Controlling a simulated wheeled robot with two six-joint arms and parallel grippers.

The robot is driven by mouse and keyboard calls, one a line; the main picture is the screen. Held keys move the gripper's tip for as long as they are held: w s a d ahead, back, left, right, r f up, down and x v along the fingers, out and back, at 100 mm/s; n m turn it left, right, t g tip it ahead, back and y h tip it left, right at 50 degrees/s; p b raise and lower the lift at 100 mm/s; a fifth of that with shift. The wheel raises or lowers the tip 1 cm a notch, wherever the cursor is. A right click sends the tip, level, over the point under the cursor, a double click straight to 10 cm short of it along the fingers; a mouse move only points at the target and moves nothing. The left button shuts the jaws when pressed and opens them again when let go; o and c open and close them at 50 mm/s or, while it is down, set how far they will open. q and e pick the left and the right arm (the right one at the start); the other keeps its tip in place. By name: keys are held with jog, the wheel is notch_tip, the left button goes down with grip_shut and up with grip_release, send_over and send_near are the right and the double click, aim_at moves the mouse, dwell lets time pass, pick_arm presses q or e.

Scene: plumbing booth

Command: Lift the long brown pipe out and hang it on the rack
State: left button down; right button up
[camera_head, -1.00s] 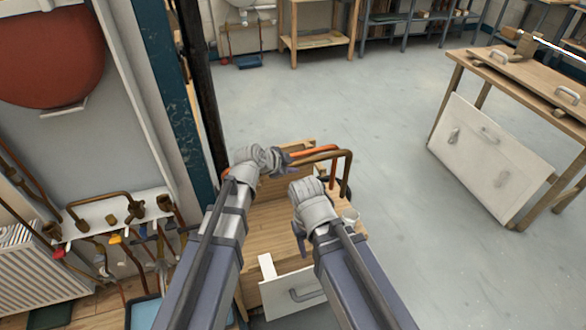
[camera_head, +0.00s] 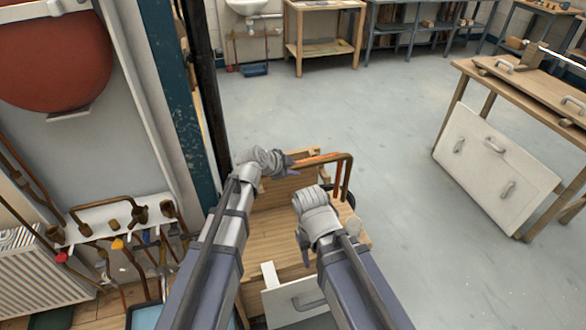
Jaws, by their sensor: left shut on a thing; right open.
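A long brown bent pipe (camera_head: 348,178) shows beyond my grippers, at the wooden box. Its upper run goes left to my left gripper (camera_head: 287,167), and its right end bends downward. My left gripper is shut on the pipe; its own wrist partly hides the grasp. My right gripper (camera_head: 304,252) is open and empty, lower and nearer, over the wooden box (camera_head: 262,238). An orange length shows along the pipe's upper run; I cannot tell them clearly apart. A white wall rack (camera_head: 95,222) with brown pipes and fittings is at the left.
A white drawer front (camera_head: 290,303) with a handle sticks out below my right arm. A blue post (camera_head: 170,95) stands between the rack and the box. A wooden table (camera_head: 470,70) with a white panel (camera_head: 492,165) is at the right. The middle floor is clear.

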pick_arm(q)
jog(key=shift+f, duration=0.1)
jog(key=shift+f+b, duration=1.95)
jog(key=shift+b, duration=0.2)
jog(key=shift+f, duration=0.2)
jog(key=c, duration=0.6)
grip_release()
jog(key=p+v, duration=0.5)
jog(key=v, duration=0.3)
